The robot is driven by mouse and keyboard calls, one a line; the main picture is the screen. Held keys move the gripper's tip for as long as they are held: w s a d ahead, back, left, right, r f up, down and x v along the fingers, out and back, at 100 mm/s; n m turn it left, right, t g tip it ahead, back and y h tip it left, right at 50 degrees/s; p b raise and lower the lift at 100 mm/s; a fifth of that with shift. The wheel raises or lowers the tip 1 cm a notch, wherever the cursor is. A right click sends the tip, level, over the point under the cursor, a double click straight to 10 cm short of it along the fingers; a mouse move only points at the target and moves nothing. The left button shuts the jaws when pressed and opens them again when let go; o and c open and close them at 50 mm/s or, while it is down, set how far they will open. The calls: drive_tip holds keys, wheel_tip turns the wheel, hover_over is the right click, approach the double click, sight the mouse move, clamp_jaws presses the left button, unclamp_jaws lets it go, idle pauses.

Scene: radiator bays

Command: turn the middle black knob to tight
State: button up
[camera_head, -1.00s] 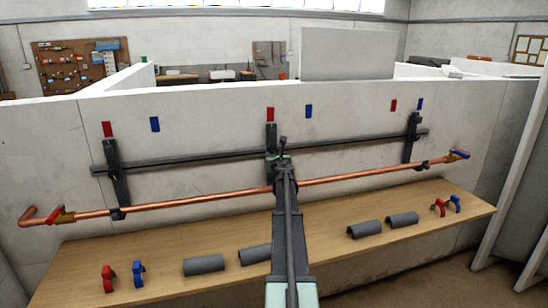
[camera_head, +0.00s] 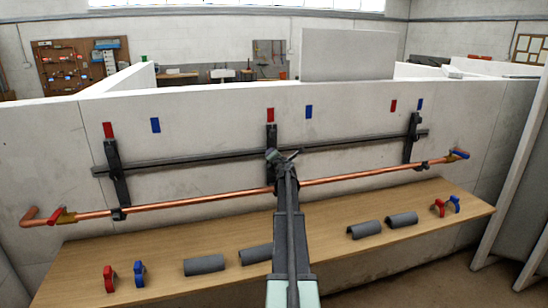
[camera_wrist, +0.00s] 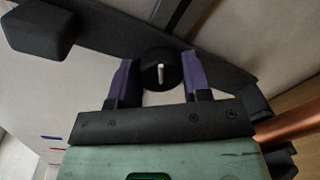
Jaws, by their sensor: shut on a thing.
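The middle black knob (camera_wrist: 150,72) is round with a white line on its face, and sits on the dark middle bracket. My gripper (camera_wrist: 160,70) is shut on it in the wrist view, one purple finger on each side. The white line runs roughly parallel to the fingers. In the head view my gripper (camera_head: 286,155) is at the middle bracket (camera_head: 270,140), turned sideways, and hides the knob there. I cannot read any tight mark.
A dark rail (camera_head: 200,158) crosses the wall and a copper pipe (camera_head: 180,202) runs below it. Left (camera_head: 115,170) and right (camera_head: 411,140) brackets stand apart from my gripper. The wooden bench (camera_head: 330,225) below holds grey half-shells and red and blue clips.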

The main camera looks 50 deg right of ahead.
drive_tip(key=m, duration=0.9)
drive_tip(key=m+t+y, duration=0.1)
drive_tip(key=m, duration=0.3)
drive_tip(key=shift+s+m, duration=0.1)
drive_tip(key=shift+m, duration=0.3)
drive_tip(key=m, duration=0.4)
drive_tip(key=shift+b, duration=0.3)
drive_tip(key=shift+m, duration=0.3)
drive_tip(key=o, duration=0.9)
drive_tip(key=shift+d, duration=0.1)
drive_tip(key=shift+s, duration=0.1)
drive_tip(key=v, duration=1)
drive_tip(key=shift+s, duration=0.35)
